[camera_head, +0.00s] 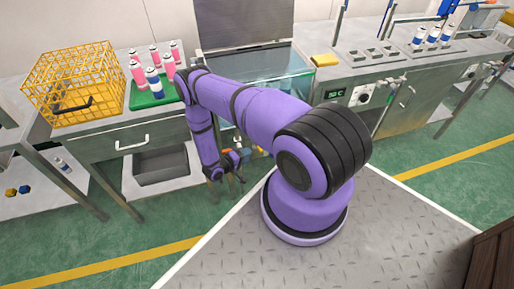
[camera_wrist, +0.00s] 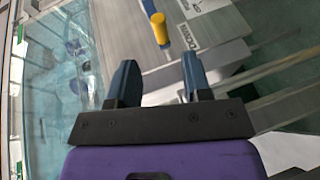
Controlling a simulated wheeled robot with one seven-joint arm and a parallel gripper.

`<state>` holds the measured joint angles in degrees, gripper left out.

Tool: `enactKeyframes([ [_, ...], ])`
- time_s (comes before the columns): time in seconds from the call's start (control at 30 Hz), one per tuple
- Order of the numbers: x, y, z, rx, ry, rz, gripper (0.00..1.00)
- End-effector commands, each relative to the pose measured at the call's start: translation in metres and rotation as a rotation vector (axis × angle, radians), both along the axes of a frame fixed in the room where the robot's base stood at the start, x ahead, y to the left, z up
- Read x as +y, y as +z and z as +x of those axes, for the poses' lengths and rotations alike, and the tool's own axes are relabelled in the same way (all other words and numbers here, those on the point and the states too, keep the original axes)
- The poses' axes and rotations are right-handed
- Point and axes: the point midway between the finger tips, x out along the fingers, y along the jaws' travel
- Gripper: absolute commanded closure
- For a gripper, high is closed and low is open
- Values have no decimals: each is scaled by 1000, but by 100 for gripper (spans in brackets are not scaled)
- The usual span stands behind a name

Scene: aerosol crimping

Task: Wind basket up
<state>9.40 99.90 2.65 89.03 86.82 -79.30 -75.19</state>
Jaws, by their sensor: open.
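A yellow wire basket (camera_head: 80,84) with a dark handle sits on the left bench in the head view. A glass-sided tank of clear bluish water (camera_head: 293,84) stands behind my arm; it also fills the left of the wrist view (camera_wrist: 50,110), with blurred dark shapes in it. A yellow cylindrical grip (camera_wrist: 159,28) stands out ahead of my fingers in the wrist view, beside a grey panel. My gripper (camera_wrist: 158,80) is open and empty, its two fingers apart and not touching the grip. In the head view my gripper (camera_head: 238,176) hangs low before the tank.
A green tray (camera_head: 150,101) with several pink cans and a blue-and-white can is beside the basket. A steel bench (camera_head: 375,70) with a control panel and several cans stands at right. The green floor in front is clear.

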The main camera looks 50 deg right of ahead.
Motion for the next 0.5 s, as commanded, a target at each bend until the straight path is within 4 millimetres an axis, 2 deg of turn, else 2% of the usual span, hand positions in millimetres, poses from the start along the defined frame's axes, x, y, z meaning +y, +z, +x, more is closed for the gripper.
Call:
enactKeyframes([
  [0.3, -54, -13, -8, -1, -1, 0, 55],
  [0.5, -79, -20, -12, -1, -1, 2, 55],
])
